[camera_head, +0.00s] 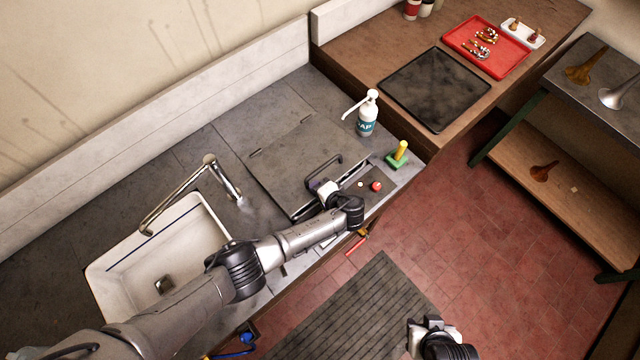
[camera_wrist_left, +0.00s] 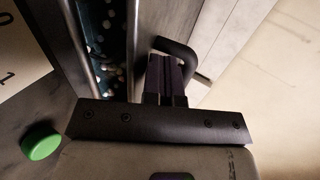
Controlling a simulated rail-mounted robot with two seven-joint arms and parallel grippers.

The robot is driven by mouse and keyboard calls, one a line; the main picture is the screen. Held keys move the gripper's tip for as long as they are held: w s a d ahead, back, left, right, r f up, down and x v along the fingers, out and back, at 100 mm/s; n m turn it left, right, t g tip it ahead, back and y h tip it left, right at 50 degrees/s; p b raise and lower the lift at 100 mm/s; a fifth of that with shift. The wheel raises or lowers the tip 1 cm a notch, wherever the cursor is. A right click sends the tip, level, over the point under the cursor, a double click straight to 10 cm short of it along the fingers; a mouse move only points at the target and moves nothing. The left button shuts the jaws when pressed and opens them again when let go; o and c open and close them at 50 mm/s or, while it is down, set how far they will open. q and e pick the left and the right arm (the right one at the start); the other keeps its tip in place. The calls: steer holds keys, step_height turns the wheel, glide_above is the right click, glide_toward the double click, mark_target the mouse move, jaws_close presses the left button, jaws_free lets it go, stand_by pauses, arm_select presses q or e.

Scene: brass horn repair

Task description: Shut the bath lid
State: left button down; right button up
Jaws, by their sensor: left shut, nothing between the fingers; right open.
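The bath lid (camera_head: 290,150) is a grey square plate over the bath in the counter, with hinges at its back edge. Its dark bar handle (camera_head: 326,166) is near the front edge; it also shows in the left wrist view (camera_wrist_left: 180,52). There, a gap beside the lid shows dark liquid with pale bubbles in the bath (camera_wrist_left: 108,45). My left gripper (camera_head: 316,186) is shut and empty, with its fingers (camera_wrist_left: 165,75) close beside the handle; I cannot tell if they touch. My right gripper (camera_head: 430,326) is open, low at the front, away from the bath.
A control panel with a red knob (camera_head: 376,186) lies right of the bath. A soap bottle (camera_head: 367,115) and a green stand with a yellow top (camera_head: 398,156) stand nearby. A sink (camera_head: 160,265) and tap (camera_head: 210,165) are at left. A green knob (camera_wrist_left: 41,142) shows in the wrist view.

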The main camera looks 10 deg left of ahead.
arm_select(q)
steer(key=shift+s+d+f, duration=0.1)
steer(key=shift+f, duration=0.55)
stand_by(0.3)
